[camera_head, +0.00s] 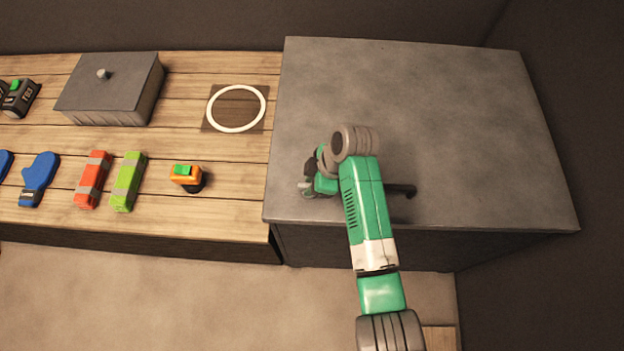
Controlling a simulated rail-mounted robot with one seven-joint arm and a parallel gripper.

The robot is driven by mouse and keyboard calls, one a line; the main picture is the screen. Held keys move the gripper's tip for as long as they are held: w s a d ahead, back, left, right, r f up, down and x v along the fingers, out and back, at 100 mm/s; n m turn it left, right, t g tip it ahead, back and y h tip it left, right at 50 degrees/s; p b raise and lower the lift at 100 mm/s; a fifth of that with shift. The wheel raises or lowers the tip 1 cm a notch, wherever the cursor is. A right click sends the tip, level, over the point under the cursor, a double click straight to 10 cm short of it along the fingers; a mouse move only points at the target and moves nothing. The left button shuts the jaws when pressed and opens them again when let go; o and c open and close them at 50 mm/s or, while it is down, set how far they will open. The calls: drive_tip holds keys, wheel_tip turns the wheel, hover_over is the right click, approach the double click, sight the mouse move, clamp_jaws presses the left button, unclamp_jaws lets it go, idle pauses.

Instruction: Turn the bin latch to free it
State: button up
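The bin (440,110) is the large grey box on the right, with its flat top shut. A dark bar-shaped fitting (403,190) lies near the front edge of the top, partly behind my green arm. I cannot tell whether it is a handle or the latch. My gripper (309,187) is low over the front left part of the top, left of that bar. The arm partly covers it, and its fingers are too small to tell if they hold anything. No other latch can be made out; one may be hidden under the gripper.
A wooden bench left of the bin holds a grey lidded box (112,92), a white ring (237,108), an orange and green device (187,177), a green block (128,181), a red block (92,179) and a blue glove (39,178). The bin's back top is clear.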

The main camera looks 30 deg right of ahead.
drive_tip(key=shift+o, duration=0.9)
drive_tip(key=shift+r, duration=0.1)
drive_tip(key=p+v, duration=0.1)
drive_tip(key=v, duration=0.6)
drive_tip(key=shift+d+r, duration=0.15)
drive_tip(key=shift+r, duration=0.1)
drive_tip(key=shift+s, duration=0.1)
